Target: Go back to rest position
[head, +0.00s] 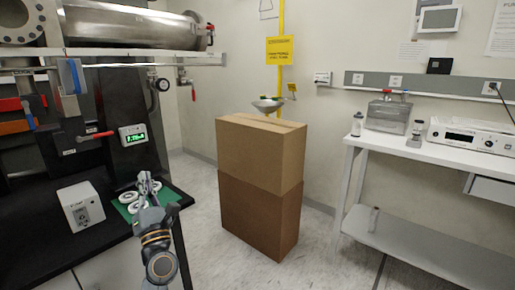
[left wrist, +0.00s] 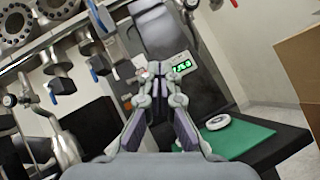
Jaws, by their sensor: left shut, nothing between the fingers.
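My left gripper (head: 146,180) is shut and empty in the head view. It is above the green mat (head: 172,196) at the right end of the black bench (head: 92,236). White rings (head: 129,197) lie on the mat, partly hidden behind the gripper. In the left wrist view the left gripper (left wrist: 158,72) has its fingertips together in front of the green-lit display (left wrist: 182,66). One white ring (left wrist: 217,122) shows there on the green mat (left wrist: 240,140). My right gripper is in neither view.
A grey box (head: 80,206) stands on the bench left of the mat. A stack of cardboard boxes (head: 258,190) stands on the floor in the middle. A white table (head: 440,165) with instruments is at the right. Pipes and valves (head: 140,28) hang above the bench. Floor shows between bench and boxes.

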